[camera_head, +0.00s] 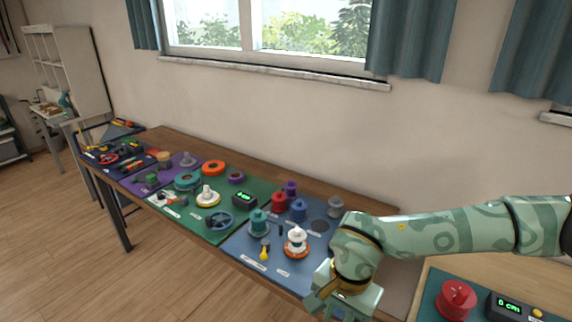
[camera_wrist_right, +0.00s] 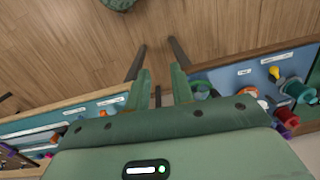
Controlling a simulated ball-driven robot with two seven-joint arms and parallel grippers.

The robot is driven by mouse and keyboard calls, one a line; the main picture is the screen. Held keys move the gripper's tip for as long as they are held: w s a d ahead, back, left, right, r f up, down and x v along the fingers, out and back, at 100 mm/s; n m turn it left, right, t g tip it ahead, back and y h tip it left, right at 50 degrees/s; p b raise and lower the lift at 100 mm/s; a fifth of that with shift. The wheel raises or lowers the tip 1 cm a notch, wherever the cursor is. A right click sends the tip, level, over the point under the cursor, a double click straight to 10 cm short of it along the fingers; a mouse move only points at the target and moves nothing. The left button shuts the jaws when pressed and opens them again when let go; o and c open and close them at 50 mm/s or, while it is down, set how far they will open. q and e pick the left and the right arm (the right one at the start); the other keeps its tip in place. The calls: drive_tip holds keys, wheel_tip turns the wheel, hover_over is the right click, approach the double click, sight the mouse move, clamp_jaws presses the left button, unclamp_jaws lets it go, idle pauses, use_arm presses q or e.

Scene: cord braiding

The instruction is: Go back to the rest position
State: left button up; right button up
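My right gripper (camera_head: 340,308) is at the end of the green patterned arm that comes in from the right in the head view. It hangs by the front right corner of the long wooden bench (camera_head: 372,210). In the right wrist view its two fingers (camera_wrist_right: 162,82) stand apart, with only floor visible between them. It holds nothing. My left gripper is not in view.
Blue (camera_head: 244,248), green (camera_head: 186,216) and purple (camera_head: 128,183) mats with several spools cover the bench. A second table with a red knob (camera_head: 457,299) and a "0 cm" display (camera_head: 508,305) stands lower right. Floor (camera_head: 150,285) in front is clear.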

drive_tip(key=w+a+f+m+g+y, duration=0.2)
drive_tip(key=w+a+m+y, duration=0.1)
drive_tip(key=a+m+y, duration=1.2)
drive_tip(key=w+d+f+m+t, duration=0.2)
drive_tip(key=w+f+m+t, duration=0.55)
drive_tip(key=m, duration=0.65)
drive_tip(key=s+d+f+m+t+h, duration=0.1)
drive_tip(key=d+f+m+t+h, duration=0.45)
drive_tip(key=d+f+m, duration=0.5)
drive_tip(key=s+d+f+m+g+h, duration=0.2)
drive_tip(key=s+d+f+m+h, duration=0.2)
drive_tip(key=s+d+f+m, duration=0.4)
drive_tip(key=s+d+f+m+g+h, duration=0.1)
drive_tip(key=s+d+f+m+h, duration=0.4)
drive_tip(key=s+f, duration=0.7)
drive_tip(key=s+d+f+m+g, duration=0.1)
drive_tip(key=s+f+m+g, duration=0.1)
drive_tip(key=s, duration=0.6)
drive_tip(key=s+d+f+m+g+h, duration=0.1)
drive_tip(key=s+d+f+m+g, duration=0.1)
drive_tip(key=s, duration=0.7)
drive_tip(key=s+d+f+m+g, duration=0.2)
drive_tip(key=s+f+m, duration=0.2)
drive_tip(key=s, duration=0.5)
drive_tip(key=shift+g+b, duration=0.35)
drive_tip(key=shift+g, duration=0.05)
drive_tip(key=shift+m, duration=0.25)
